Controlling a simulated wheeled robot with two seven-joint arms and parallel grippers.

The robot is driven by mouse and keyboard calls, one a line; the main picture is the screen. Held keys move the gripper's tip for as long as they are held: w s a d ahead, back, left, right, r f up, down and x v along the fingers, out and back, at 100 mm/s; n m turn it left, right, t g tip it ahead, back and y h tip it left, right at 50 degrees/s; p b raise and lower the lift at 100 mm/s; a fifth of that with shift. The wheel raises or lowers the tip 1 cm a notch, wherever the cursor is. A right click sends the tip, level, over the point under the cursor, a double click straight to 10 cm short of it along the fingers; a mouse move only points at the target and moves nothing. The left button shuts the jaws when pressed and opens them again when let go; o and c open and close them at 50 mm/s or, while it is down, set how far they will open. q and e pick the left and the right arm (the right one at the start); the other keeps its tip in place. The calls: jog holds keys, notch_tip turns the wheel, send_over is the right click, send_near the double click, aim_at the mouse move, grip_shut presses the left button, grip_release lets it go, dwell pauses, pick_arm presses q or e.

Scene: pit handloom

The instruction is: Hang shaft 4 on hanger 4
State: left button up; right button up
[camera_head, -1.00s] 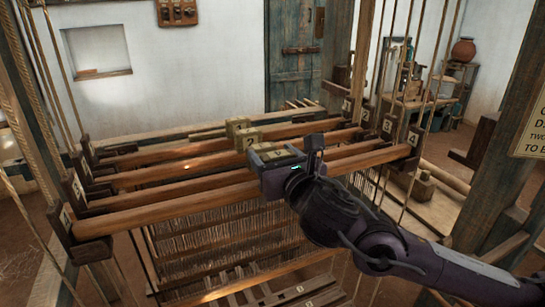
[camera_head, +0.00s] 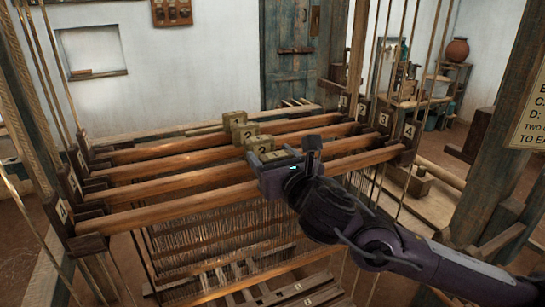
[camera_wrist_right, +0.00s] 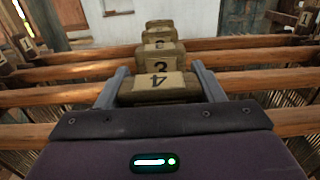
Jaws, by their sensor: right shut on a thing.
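Shaft 4 is the nearest long brown wooden bar (camera_head: 165,215), running across the front of the loom. Its left end is at the left hanger 4 bracket (camera_head: 62,212) and its right end at the right hanger 4 bracket (camera_head: 409,132). I cannot tell whether the ends rest fully in the brackets. My right gripper (camera_head: 282,160) is shut on the middle block of shaft 4. In the right wrist view this tan block marked 4 (camera_wrist_right: 157,87) sits between the two fingers. My left gripper is not in view.
Shafts 1 to 3 lie behind in parallel, close by, with numbered blocks such as block 3 (camera_wrist_right: 160,62) and block 2 (camera_head: 246,133). Hanging cords (camera_head: 425,60) rise at both sides. Warp threads (camera_head: 215,235) hang below. A post (camera_head: 510,130) stands at right.

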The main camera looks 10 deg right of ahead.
jog(key=o, duration=1.6)
jog(key=shift+o, duration=0.6)
jog(key=shift+s+d+f, duration=0.1)
jog(key=shift+s+f, duration=0.05)
jog(key=shift+s, duration=0.2)
jog(key=s+d+b, duration=0.1)
jog(key=s, duration=0.6)
jog(key=shift+d+r+b, duration=0.15)
jog(key=shift+r+b, duration=0.05)
jog(key=shift+b, duration=0.2)
